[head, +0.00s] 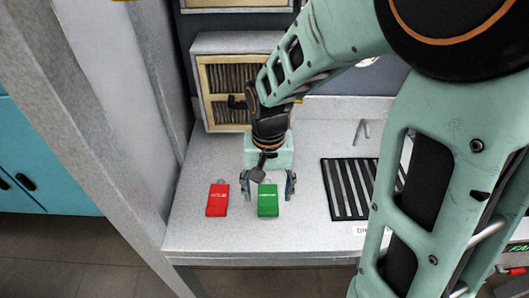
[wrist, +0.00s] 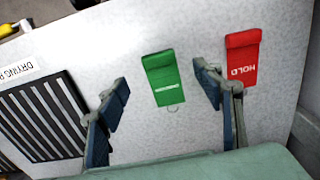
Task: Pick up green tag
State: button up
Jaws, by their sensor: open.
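The green tag (head: 268,200) lies flat on the light grey bench, to the right of a red tag. It also shows in the wrist view (wrist: 163,78), with a thin ring at its near end. My gripper (head: 268,190) is open, its two fingers spread to either side of the green tag. In the wrist view my gripper (wrist: 163,95) frames the green tag between its fingers, holding nothing. I cannot tell how high the fingertips are above the bench.
The red tag (head: 218,200), reading HOLD in the wrist view (wrist: 242,58), lies close beside one finger. A black slotted drying rack (head: 349,190) lies to the right. A framed filter box (head: 222,90) stands behind. The bench in front of the tags is clear.

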aim_at(268, 207)
jog(key=shift+w+d+f, duration=0.1)
jog(key=shift+w+f, duration=0.1)
jog(key=shift+f, duration=1.6)
jog(key=shift+w+f, duration=0.15)
jog(key=shift+f, duration=1.65)
jog(key=c, duration=1)
jog(key=shift+c, duration=0.2)
jog(key=shift+r, duration=0.15)
